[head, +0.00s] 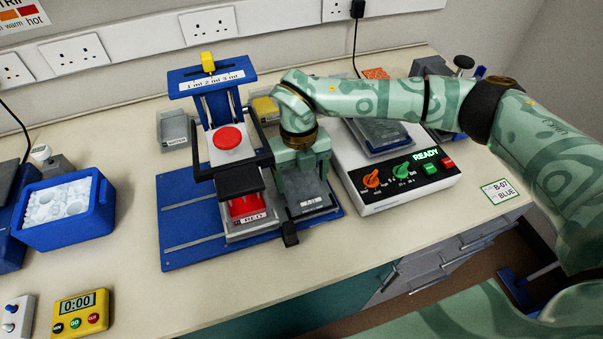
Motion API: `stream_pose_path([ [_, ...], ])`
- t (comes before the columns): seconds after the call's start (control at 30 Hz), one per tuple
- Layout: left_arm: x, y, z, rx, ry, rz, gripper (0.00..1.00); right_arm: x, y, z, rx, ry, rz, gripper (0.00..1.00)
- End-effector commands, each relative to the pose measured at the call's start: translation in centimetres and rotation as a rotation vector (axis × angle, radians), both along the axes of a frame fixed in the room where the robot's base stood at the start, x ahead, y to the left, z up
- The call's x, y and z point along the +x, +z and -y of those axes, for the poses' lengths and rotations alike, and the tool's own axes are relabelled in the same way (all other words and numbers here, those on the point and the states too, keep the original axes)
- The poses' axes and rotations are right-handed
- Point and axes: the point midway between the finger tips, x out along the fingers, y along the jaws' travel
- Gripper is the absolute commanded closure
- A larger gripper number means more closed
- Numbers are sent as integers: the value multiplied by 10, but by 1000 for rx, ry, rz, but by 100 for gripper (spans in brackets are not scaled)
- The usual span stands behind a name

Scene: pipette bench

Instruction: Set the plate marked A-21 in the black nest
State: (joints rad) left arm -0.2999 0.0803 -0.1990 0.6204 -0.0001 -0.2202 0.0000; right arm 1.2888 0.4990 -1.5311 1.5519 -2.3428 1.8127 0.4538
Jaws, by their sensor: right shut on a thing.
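My right gripper (303,162) points down over a grey plate (302,190) and is shut on its far part. The plate has a small white label on its near edge, too small to read surely. It is at the right side of the blue base board (190,228), next to the press stand. A black bar (290,234) shows at the plate's near left corner; I cannot tell whether it belongs to the black nest or whether the plate is seated. The fingertips are partly hidden by the gripper body. My left gripper is not in view.
The blue press stand (212,82) has a red knob (228,138) and a red block (247,206) below. A white machine (385,200) reading READY stands right, with another grey plate (385,140) on it. A blue tub (62,225) and yellow timer (80,314) stand left.

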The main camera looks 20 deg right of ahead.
Motion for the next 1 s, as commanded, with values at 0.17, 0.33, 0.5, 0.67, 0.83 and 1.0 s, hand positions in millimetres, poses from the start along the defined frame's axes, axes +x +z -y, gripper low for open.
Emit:
stream_pose_path([
  [0.17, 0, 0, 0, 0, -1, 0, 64, 0, -1, 0, 0, 0, -1, 14],
  [0.33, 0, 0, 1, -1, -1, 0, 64, 0, 0, 0, 0, 0, 0, 14],
  [0.5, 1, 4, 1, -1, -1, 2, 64, 2, 19, 0, 0, -1, 3, 14],
  [0.67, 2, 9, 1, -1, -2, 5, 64, 7, 57, 0, 0, 0, 6, 14],
  [0.83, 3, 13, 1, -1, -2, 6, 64, 11, 95, -1, 0, -1, 4, 14],
  [1.0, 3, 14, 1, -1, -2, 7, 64, 14, 118, -1, 0, 0, 2, 14],
])
